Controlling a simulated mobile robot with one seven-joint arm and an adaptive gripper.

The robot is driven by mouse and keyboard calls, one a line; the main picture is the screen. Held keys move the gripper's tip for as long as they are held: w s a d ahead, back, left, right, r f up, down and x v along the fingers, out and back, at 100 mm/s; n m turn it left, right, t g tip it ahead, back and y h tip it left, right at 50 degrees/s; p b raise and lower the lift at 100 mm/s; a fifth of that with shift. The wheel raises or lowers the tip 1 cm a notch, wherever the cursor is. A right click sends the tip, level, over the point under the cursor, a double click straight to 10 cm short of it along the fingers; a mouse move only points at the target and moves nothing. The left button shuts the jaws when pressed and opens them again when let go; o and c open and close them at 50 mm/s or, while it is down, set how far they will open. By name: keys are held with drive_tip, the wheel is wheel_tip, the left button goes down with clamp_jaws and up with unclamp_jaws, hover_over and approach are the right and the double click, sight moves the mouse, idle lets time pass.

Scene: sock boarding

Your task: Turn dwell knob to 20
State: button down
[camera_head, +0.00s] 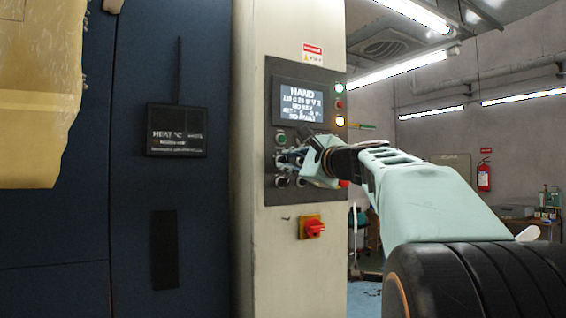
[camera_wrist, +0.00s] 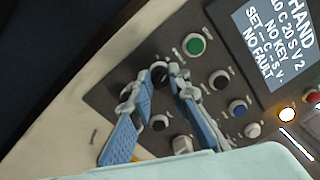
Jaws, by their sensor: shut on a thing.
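My gripper (camera_wrist: 166,75) is at the dark control panel (camera_head: 270,195), with its two fingers on either side of a black knob (camera_wrist: 159,72) at the upper left of the knob group. It is shut on that knob, which the fingers partly cover. The knob's label and pointer cannot be read. In the head view my gripper (camera_head: 301,162) hides much of the knob area. The panel's screen (camera_wrist: 275,38) shows HAND, a line with "C 20 S V 2", NO KEY, a SET line with dashes, and NO FAULT.
A green button (camera_wrist: 195,44), another black knob (camera_wrist: 218,80), a lower black knob (camera_wrist: 159,123), a blue button (camera_wrist: 237,107) and a pale knob (camera_wrist: 182,145) sit close around my fingers. A red switch (camera_head: 314,229) on a yellow plate is below the panel.

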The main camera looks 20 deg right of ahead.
drive_tip(key=c, duration=1.8)
unclamp_jaws()
drive_tip(key=shift+s, duration=0.1)
drive_tip(key=v, duration=0.7)
drive_tip(key=shift+s, duration=0.15)
